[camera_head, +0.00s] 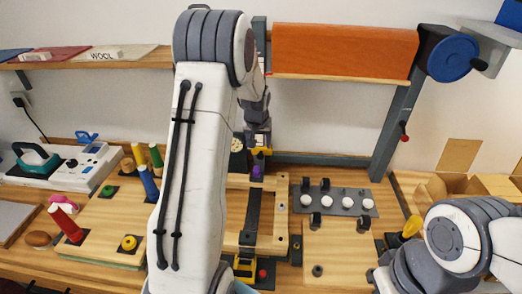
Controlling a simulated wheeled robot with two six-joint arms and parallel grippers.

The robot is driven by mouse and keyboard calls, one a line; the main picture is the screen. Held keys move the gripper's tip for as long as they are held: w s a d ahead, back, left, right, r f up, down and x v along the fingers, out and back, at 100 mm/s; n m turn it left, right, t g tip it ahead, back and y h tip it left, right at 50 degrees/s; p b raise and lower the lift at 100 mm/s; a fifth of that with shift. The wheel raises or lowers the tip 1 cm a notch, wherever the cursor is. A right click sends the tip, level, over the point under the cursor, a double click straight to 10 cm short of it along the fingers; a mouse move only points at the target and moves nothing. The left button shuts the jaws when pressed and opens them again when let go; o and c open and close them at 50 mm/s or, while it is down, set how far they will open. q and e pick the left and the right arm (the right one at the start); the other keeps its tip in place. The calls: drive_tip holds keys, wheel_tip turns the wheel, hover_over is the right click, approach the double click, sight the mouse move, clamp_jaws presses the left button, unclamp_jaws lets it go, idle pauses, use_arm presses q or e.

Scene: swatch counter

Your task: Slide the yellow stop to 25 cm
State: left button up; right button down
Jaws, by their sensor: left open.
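A wooden frame (283,210) with a dark lengthwise strip (252,218) lies on the counter in the middle. A yellow block with black parts (245,266), which looks like the yellow stop, sits at the near end of this strip, partly hidden by my left arm. A small red knob (262,273) is beside it. My left gripper (258,152) hangs open at the far end of the frame, above a small purple piece (257,172). I cannot tell whether it touches that piece. Scale marks are too small to read. My right arm shows at the lower right, without a clear gripper.
A board with several white knobs (338,201) lies right of the frame. Thread spools and a wooden board (104,232) lie to the left, with a white machine (65,165) behind. An orange roll (343,52) hangs above the back. Wooden bins (455,185) stand at the right.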

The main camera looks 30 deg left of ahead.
sight(260, 154)
use_arm(q)
drive_tip(key=p+x, duration=0.2)
drive_tip(key=x, duration=0.6)
drive_tip(key=shift+d+f, duration=0.1)
clamp_jaws()
idle(1.2)
